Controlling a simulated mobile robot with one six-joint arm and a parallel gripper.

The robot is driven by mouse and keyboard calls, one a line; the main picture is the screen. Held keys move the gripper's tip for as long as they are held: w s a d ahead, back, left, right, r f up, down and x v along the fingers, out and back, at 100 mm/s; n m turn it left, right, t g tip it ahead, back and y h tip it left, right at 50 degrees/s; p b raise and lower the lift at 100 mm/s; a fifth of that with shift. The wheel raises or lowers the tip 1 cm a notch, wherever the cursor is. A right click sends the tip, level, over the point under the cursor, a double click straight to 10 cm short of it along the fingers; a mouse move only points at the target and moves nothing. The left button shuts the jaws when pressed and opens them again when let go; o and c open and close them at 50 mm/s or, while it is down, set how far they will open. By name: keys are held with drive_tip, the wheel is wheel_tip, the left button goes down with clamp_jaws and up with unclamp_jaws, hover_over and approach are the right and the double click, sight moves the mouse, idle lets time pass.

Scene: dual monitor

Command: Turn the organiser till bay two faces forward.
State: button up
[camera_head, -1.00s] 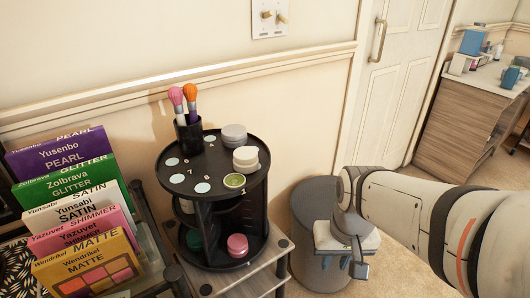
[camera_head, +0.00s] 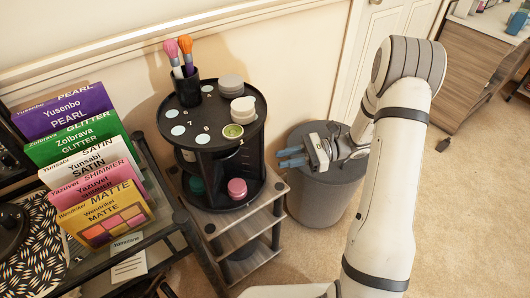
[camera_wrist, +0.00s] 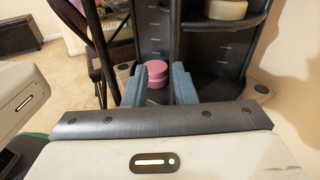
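The organiser (camera_head: 205,150) is a black round two-tier carousel. Its top carries a black cup of brushes (camera_head: 186,88), pale discs, small numerals, white and grey round stacks, and a green-topped jar (camera_head: 233,131). A pink jar (camera_head: 237,188) and a dark green jar (camera_head: 197,185) sit on its lower tier. I cannot tell which bay is two. My gripper (camera_head: 283,157) is right of the organiser, apart from it, with blue fingers pointing left towards it. The fingers are open and empty. In the wrist view the pink jar (camera_wrist: 157,72) shows beyond the gap between the fingers.
The organiser stands on a small wooden shelf unit (camera_head: 230,222). A grey bin (camera_head: 325,195) stands under my gripper. A rack of palette boxes (camera_head: 95,165) is close at left, and the wall is right behind. Carpet (camera_head: 470,220) is open at right.

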drive_tip(key=shift+m+t+y, duration=0.6)
drive_tip(key=shift+m+t, duration=0.1)
drive_tip(key=a, duration=0.4)
drive_tip(key=w+a+f+b, duration=0.1)
drive_tip(key=a, duration=0.2)
clamp_jaws()
drive_tip(key=shift+d, duration=0.1)
